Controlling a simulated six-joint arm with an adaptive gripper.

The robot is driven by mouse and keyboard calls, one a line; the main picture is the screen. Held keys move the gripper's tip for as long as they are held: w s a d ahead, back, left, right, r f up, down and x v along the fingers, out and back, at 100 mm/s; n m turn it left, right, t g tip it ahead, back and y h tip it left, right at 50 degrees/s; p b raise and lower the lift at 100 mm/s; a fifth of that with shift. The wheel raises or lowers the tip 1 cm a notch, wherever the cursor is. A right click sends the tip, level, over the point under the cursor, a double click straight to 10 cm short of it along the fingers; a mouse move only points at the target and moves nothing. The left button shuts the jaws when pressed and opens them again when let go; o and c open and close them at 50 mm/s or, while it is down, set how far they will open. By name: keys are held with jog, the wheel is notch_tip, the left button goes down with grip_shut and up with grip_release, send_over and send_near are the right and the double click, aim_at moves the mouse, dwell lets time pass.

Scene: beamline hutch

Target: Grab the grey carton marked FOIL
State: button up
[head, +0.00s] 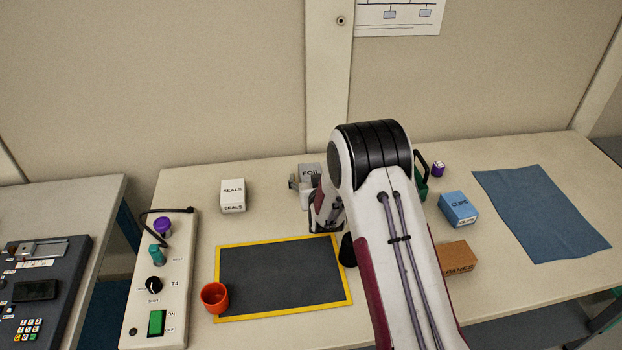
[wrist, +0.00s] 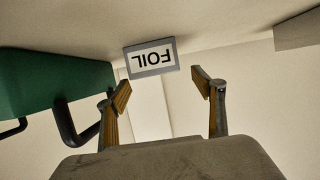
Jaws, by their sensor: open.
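The grey carton marked FOIL (head: 309,170) stands at the back of the bench in the head view, partly hidden by my gripper (head: 314,196). In the wrist view the carton (wrist: 151,57) appears upside down, its white FOIL label facing the camera. My gripper (wrist: 163,90) is open, with its two fingers spread and nothing between them. The carton shows beyond the fingertips, roughly in line with the gap between them and a little to the left. No contact shows.
A green object with a dark handle (wrist: 55,85) is close on the left in the wrist view. In the head view, a white SEALS carton (head: 233,196) stands left of FOIL. A yellow-edged dark mat (head: 280,278) lies in front, with an orange cup (head: 214,297) at its corner.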

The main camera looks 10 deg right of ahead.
aim_at(311, 172)
jog(key=shift+d+x, duration=0.1)
jog(key=shift+x, duration=0.65)
jog(key=shift+d+x, duration=0.15)
jog(key=shift+x, duration=1.7)
jog(key=shift+f, duration=0.15)
jog(key=c, duration=1.2)
